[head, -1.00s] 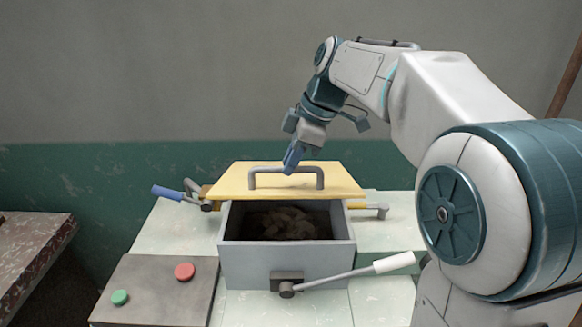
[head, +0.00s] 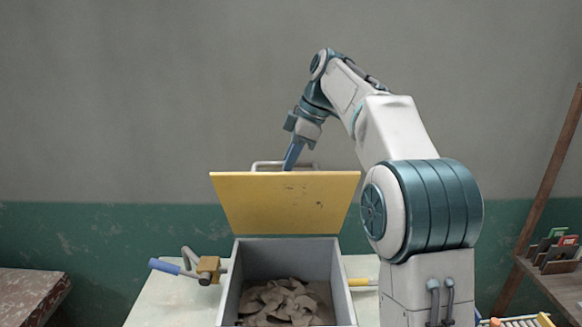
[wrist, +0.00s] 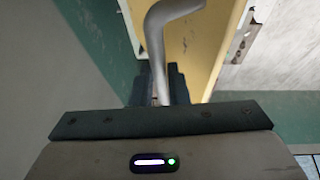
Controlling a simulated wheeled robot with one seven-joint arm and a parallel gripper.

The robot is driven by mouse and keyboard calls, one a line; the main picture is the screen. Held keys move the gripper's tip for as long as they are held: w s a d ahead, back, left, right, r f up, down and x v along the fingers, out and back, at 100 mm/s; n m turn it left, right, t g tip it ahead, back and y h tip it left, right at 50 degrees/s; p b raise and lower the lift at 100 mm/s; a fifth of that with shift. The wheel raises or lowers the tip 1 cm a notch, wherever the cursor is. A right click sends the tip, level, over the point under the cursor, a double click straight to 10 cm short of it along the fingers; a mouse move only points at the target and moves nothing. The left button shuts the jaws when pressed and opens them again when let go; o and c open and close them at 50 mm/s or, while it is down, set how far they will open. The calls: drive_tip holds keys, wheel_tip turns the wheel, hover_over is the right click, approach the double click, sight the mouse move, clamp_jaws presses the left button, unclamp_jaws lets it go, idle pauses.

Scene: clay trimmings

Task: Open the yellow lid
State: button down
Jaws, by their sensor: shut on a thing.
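The yellow lid (head: 290,203) stands raised at the back of the grey box (head: 343,285), its underside facing the head camera. Brown clay trimmings (head: 285,303) show inside the open box. The lid's grey handle (head: 268,165) is partly hidden behind the lid's upper edge. My gripper (head: 290,166) reaches down behind that edge and is shut on the handle. In the wrist view the bent metal handle (wrist: 157,45) runs down between my fingers, with the yellow lid (wrist: 200,45) to the right of it.
A blue-gripped lever (head: 165,266) sticks out left of the box, and a yellow-gripped one (head: 362,282) on the right. A brown table (head: 35,290) is at far left. A wooden rack (head: 560,252) with small colored items is at far right.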

drive_tip(key=shift+w+d+f, duration=0.1)
drive_tip(key=shift+w+d, duration=0.05)
drive_tip(key=shift+w, duration=1.05)
drive_tip(key=shift+w+d, duration=0.1)
drive_tip(key=shift+w, duration=1.05)
drive_tip(key=c, duration=1.5)
unclamp_jaws()
drive_tip(key=shift+w, duration=0.1)
drive_tip(key=shift+o, duration=0.5)
drive_tip(key=shift+w+f, duration=0.1)
drive_tip(key=shift+w, duration=0.2)
drive_tip(key=s+d+r+b, duration=0.1)
drive_tip(key=s+d+r, duration=0.2)
drive_tip(key=d, duration=0.9)
drive_tip(key=shift+d+r, duration=0.15)
drive_tip(key=shift+d, duration=0.2)
